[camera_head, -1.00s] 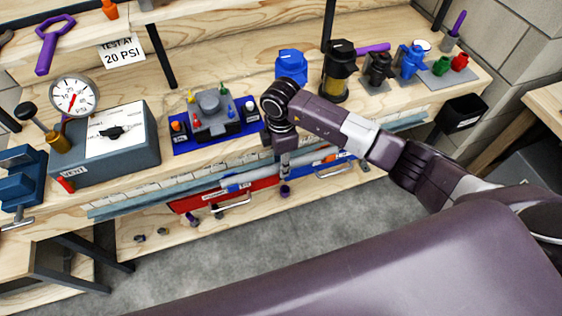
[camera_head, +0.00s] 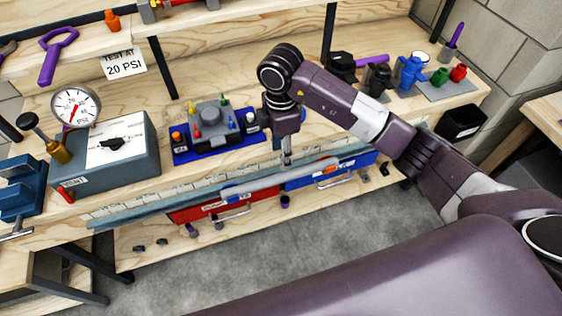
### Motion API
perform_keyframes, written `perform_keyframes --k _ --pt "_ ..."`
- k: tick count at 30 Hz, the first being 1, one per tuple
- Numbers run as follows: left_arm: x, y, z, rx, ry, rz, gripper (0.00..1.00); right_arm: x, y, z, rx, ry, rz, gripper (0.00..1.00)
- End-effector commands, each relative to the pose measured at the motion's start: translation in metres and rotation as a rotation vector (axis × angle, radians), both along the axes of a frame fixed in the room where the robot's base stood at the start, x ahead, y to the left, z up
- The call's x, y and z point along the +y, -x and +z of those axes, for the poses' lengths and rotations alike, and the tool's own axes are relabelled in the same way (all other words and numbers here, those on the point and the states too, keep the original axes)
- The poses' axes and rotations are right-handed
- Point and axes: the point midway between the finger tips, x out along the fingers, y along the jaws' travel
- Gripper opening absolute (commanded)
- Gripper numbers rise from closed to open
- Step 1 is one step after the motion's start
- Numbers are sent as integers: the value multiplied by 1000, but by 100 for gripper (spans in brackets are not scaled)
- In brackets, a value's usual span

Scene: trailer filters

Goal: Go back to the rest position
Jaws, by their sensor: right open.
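My right arm comes in from the right, bent over the front edge of the wooden bench (camera_head: 110,190). My right gripper (camera_head: 287,160) points down in front of the bench edge, right of the blue tray (camera_head: 183,155). Its fingers are small and seen from above; nothing shows between them, so it is open and empty. My left gripper is not in view.
A gauge box (camera_head: 107,150) and a blue vise (camera_head: 20,185) stand at the left. A black-topped filter (camera_head: 340,66) is partly hidden behind my arm. Blue, green and red fittings (camera_head: 410,73) stand at the right. Red (camera_head: 210,208) and blue (camera_head: 325,172) drawers lie below the edge.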

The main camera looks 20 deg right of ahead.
Motion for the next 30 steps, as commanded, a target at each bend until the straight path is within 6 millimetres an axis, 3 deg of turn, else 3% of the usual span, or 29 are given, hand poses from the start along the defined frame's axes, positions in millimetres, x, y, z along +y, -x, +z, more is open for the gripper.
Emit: perform_keyframes --k 6,23,26,29,30 --pt "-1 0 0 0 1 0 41 0 0 14 0 1 -1 41" --pt "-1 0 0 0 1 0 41 4 1 12 1 -15 11 41" --pt "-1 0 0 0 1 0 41 30 7 8 -3 -108 73 41" --pt "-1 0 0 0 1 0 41 83 20 6 -24 -302 188 41" --pt "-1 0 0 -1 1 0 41 109 27 10 -41 -406 240 41"
